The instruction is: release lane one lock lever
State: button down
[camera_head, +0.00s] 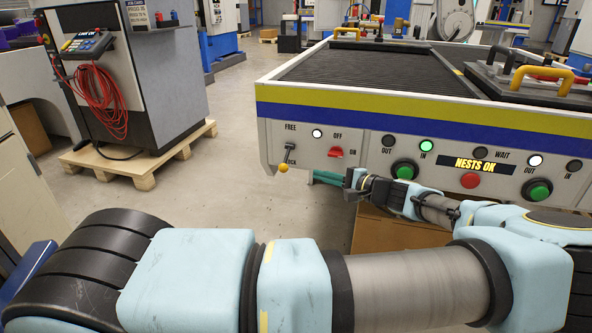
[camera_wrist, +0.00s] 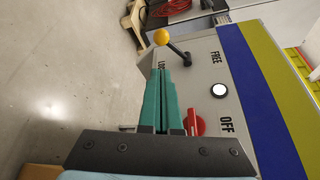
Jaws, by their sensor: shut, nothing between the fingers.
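The lock lever (camera_head: 285,160) has a dark stem and a yellow ball knob. It sits at the left end of the machine's front panel, between the words FREE above and LOCK below, and points down to the LOCK side. In the wrist view the lever (camera_wrist: 175,48) shows just beyond my fingertips, its knob up and left of its pivot. My gripper (camera_head: 315,177) has green fingers, shut together and empty. In the head view it is right of the knob, low by the panel's lower edge. In the wrist view the fingers (camera_wrist: 161,72) partly cover the LOCK label, with a small gap to the knob.
A red rotary switch (camera_head: 336,152) marked OFF is close beside my fingers in the wrist view (camera_wrist: 195,122). A white lamp (camera_head: 317,133) is lit. Green buttons (camera_head: 405,169) and a NESTS OK display (camera_head: 475,164) are further right. A cardboard box (camera_head: 395,232) stands below.

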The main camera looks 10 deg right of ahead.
aim_at(286, 158)
jog(key=x, duration=1)
jog(key=shift+a+p, duration=0.15)
jog(key=shift+p, duration=0.3)
jog(key=shift+s+r+m+g+p, duration=0.15)
jog(key=shift+m+g+p, duration=0.15)
jog(key=shift+p, duration=0.05)
jog(key=shift+s+a+r+m+p, duration=0.1)
jog(key=shift+r+m+p, duration=0.2)
jog(key=shift+p, duration=0.3)
jog(key=r+m+g+p, duration=0.1)
jog(key=m+p, duration=0.1)
jog(key=p, duration=0.1)
jog(key=r+m+g+p, duration=0.2)
jog(key=p, duration=0.1)
jog(key=s+r+m+g+p, duration=0.1)
jog(key=r+m+g+p, duration=0.1)
jog(key=p, duration=0.1)
jog(key=shift+a+r+y, duration=0.1)
jog(key=shift+a+y, duration=0.1)
jog(key=shift+y, duration=0.2)
jog(key=shift+w+r, duration=0.15)
